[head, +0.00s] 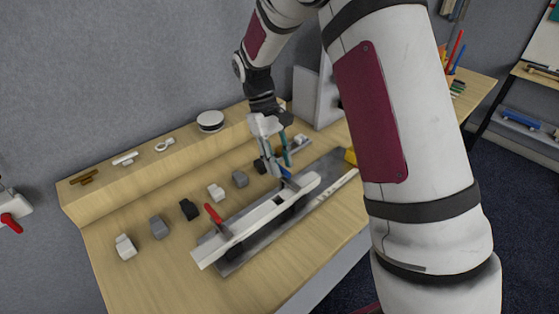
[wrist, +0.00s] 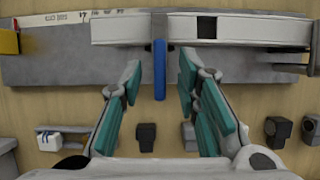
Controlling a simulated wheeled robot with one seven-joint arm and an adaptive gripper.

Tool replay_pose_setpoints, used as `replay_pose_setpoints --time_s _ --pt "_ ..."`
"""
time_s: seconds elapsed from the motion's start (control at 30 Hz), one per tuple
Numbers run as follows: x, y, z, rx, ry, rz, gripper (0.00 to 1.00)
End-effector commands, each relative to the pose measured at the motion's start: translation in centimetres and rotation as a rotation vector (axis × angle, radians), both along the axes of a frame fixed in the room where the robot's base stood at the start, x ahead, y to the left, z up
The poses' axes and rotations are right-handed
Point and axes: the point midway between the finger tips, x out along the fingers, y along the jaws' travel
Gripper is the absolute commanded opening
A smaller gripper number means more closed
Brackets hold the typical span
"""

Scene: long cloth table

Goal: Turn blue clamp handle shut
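The blue clamp handle (head: 286,172) stands at the far end of a long white bar (head: 250,219) on a grey base plate (head: 232,266). In the wrist view the blue handle (wrist: 160,70) points from the bar toward my gripper. My gripper (wrist: 160,76) is open, with one teal finger on each side of the handle and a visible gap on both sides. In the head view my gripper (head: 278,161) is at the blue handle and partly hides it.
A red handle (head: 213,213) stands at the bar's near end. Several small grey, black and white blocks, such as a black one (head: 189,209), line the table beside the plate. A yellow block (wrist: 9,40) sits at the plate's end. A raised wooden shelf (head: 100,198) runs along the wall.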

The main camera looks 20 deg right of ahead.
Motion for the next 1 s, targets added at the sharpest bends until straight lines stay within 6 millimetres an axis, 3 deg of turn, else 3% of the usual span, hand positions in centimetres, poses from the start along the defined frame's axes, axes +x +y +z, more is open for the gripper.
replay_pose_setpoints --time_s 0.23,0.7,1.0 --pt "0.8 0.3 1.7 0.000 -0.003 0.000 0.30" --pt "3.8 1.5 9.7 0.001 -0.003 0.001 0.30" --pt "4.3 1.7 11.1 0.000 0.000 0.000 0.30"
